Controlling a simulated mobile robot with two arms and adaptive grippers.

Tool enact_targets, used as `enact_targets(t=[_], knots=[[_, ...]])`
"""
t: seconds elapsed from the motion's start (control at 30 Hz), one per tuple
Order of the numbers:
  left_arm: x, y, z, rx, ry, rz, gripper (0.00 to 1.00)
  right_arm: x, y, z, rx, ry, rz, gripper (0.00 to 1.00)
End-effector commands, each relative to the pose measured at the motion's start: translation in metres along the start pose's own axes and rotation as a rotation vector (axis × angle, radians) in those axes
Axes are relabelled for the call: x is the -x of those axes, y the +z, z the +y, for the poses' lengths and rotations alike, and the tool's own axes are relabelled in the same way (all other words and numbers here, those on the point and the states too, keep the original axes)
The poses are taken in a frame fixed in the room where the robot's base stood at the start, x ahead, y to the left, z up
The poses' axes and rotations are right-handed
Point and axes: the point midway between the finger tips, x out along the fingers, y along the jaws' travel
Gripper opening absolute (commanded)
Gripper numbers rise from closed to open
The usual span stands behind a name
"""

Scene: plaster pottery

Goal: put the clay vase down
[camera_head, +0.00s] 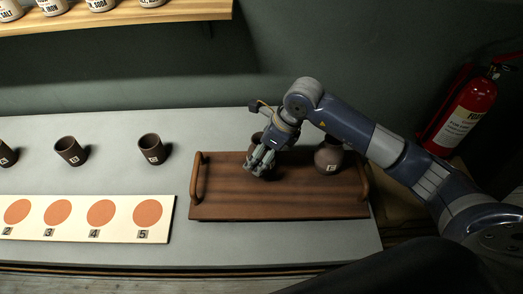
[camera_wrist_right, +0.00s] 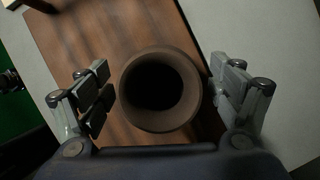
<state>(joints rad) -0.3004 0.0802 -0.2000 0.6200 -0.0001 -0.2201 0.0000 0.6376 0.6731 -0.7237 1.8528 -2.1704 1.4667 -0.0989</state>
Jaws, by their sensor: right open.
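A brown clay vase (camera_wrist_right: 160,123) stands upright on the wooden tray (camera_head: 220,205), its round dark mouth facing my right wrist camera. My right gripper (camera_head: 263,163) is open, with one finger on each side of the vase. In the wrist view, a gap shows on the left side and the right finger is very close to the rim. In the head view the gripper hides most of this vase. A second brown vase (camera_head: 328,160), with a pale letter label, stands on the tray to the right. My left gripper is not in view.
Brown cups (camera_head: 151,150) stand on the grey table (camera_head: 110,130) left of the tray. A pale board (camera_head: 75,203) with numbered orange circles lies in front of them. The tray has raised handles at both ends. A fire extinguisher (camera_head: 467,115) is at the right.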

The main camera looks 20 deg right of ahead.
Motion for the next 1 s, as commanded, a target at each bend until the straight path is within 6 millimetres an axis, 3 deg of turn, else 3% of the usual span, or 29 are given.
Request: enact_targets(t=[0.23, 0.7, 1.0], knots=[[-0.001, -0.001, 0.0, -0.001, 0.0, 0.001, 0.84, 0.009, 0.001, -0.001, 0.0, -0.002, -0.002, 0.85], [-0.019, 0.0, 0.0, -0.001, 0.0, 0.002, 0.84, 0.102, 0.001, -0.001, 0.0, -0.004, -0.003, 0.85], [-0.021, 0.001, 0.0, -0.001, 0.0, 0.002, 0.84, 0.122, 0.0, 0.0, 0.0, 0.0, 0.001, 0.85]])
